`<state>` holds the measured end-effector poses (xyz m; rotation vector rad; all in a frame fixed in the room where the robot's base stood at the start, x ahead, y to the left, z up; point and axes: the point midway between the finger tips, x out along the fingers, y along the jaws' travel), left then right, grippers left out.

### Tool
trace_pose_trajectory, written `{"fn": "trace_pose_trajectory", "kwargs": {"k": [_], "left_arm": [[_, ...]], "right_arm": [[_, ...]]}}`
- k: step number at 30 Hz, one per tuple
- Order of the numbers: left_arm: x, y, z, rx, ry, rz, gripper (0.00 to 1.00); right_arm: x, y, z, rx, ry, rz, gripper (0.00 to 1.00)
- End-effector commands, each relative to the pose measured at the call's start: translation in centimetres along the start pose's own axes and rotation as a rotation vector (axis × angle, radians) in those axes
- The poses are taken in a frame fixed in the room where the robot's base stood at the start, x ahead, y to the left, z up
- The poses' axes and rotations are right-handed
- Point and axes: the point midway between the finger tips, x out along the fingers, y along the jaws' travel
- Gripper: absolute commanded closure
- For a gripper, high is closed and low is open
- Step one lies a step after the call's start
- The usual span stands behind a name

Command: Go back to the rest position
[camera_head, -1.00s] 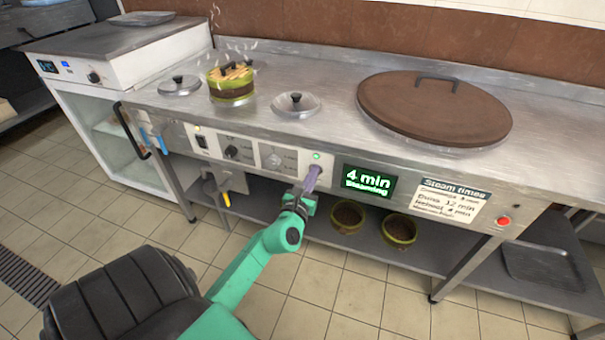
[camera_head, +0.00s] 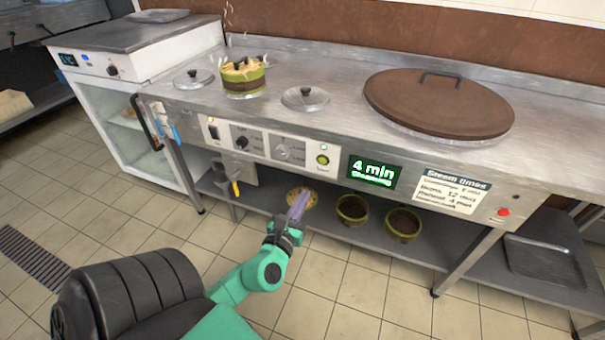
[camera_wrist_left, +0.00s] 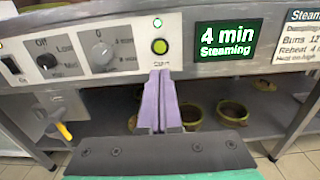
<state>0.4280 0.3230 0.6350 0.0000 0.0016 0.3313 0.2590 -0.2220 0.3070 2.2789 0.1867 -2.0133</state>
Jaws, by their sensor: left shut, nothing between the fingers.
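My left gripper (camera_head: 297,207), with purple fingers on a green arm, is in front of the steam counter's front panel, below the green button (camera_head: 322,160). Its fingers are shut and empty, apart from the panel. In the left wrist view the shut fingers (camera_wrist_left: 160,80) point at the panel just under the lit green button (camera_wrist_left: 160,46). The display (camera_head: 372,171) reads "4 min Steaming". My right gripper is in neither view.
Several bowls (camera_head: 352,210) stand on the lower shelf. A tray (camera_head: 541,260) lies at right. The tiled floor in front is clear.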

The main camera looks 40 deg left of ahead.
Motion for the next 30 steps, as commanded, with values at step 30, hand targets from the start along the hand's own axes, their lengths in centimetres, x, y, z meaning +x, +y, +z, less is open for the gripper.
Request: {"fn": "trace_pose_trajectory", "kwargs": {"k": [30], "left_arm": [[-4.1,6.2,-17.1,-1.459,0.266,0.758,1.0]], "right_arm": [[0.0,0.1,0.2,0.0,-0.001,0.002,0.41]]}}
